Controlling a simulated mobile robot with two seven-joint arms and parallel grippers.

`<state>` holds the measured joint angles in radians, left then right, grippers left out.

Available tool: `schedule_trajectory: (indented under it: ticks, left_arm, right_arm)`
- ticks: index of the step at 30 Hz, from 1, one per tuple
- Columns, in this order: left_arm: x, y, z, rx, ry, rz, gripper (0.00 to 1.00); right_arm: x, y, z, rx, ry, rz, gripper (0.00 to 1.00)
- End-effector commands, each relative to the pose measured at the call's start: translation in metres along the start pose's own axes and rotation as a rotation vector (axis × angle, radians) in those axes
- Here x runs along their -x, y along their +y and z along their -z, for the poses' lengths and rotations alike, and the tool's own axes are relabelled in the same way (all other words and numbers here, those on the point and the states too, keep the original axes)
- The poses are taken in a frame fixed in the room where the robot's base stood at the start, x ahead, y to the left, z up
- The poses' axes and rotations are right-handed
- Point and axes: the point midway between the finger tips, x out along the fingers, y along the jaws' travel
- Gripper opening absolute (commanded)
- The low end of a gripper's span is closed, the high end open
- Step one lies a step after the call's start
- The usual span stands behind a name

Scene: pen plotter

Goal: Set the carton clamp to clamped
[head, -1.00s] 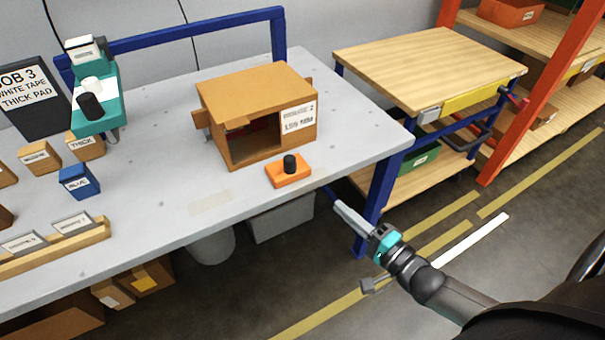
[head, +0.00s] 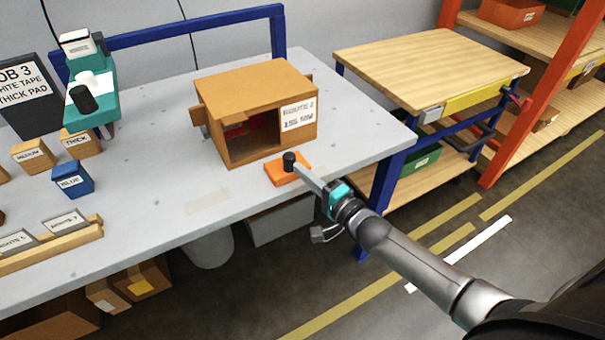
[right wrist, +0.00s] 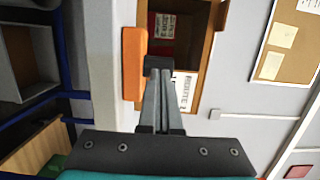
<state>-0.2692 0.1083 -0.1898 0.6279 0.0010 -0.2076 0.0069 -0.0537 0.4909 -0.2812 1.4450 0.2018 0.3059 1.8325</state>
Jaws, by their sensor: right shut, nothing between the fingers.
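The carton clamp is an orange block (head: 280,173) with a black knob (head: 289,160), on the grey table in front of the open brown carton (head: 262,90). My right gripper (head: 301,168) is shut, with its fingertips at the right side of the knob; whether they touch it I cannot tell. In the right wrist view the shut fingers (right wrist: 158,75) reach up beside the orange block (right wrist: 133,62), and the carton (right wrist: 195,35) lies beyond. The fingers hide the knob there, wholly or in part. My left gripper is not in view.
A teal device (head: 92,100) with a black knob stands at the left. Small labelled blocks, including a blue one (head: 73,180), and a wooden rack (head: 50,245) are on the left of the table. A wooden cart (head: 430,65) stands to the right.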

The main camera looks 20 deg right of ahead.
Motion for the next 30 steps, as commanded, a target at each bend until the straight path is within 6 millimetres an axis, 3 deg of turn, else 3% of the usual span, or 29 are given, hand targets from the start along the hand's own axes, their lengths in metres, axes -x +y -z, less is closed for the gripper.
schedule_trajectory:
  ticks: [14, 24, 30]
  left_arm:
    - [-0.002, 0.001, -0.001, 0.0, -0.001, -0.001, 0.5]
    - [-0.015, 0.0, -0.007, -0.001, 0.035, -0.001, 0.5]
    - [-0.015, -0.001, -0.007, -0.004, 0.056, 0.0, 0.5]
  right_arm:
    - [-0.005, 0.0, 0.0, 0.001, 0.0, 0.001, 0.0]
    - [-0.043, 0.001, 0.009, 0.003, 0.0, 0.004, 0.0]
    - [-0.049, 0.003, 0.009, 0.002, 0.0, 0.0, 0.0]
